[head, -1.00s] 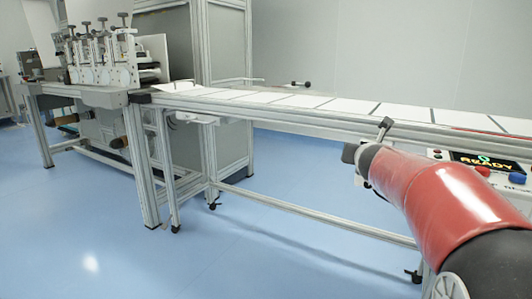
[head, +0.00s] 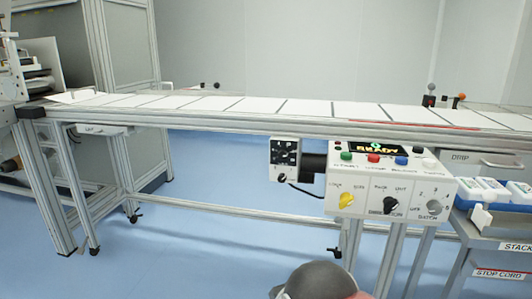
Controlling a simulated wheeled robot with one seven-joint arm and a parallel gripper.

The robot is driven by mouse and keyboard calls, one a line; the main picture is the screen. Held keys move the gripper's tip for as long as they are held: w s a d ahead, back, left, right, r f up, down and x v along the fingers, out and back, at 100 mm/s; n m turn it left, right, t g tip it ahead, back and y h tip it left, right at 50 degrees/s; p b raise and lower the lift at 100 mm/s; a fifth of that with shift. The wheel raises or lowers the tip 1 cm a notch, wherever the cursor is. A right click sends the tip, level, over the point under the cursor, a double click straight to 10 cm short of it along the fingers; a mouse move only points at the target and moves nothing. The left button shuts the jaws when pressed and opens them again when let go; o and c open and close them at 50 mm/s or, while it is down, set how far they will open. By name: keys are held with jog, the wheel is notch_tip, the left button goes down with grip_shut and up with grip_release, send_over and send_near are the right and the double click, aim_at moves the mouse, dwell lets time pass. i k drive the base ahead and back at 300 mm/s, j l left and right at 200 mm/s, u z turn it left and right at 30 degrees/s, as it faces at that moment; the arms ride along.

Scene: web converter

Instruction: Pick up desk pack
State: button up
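I cannot tell for certain which thing is the desk pack. White packs (head: 481,190) stand in a blue tray (head: 463,199) at the right edge, partly cut off by the frame. My gripper is out of view; only a dark, rounded part of my arm with a little red shows at the bottom centre.
A conveyor (head: 200,118) carrying a row of flat white sheets (head: 255,105) runs across the view. A control box (head: 385,180) with a READY display hangs in front of it. Signs reading STACK (head: 516,246) and STOP CORD (head: 498,273) are at lower right. Blue floor (head: 215,245) is clear.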

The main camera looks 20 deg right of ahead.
aim_at(468, 188)
jog(key=z, duration=2)
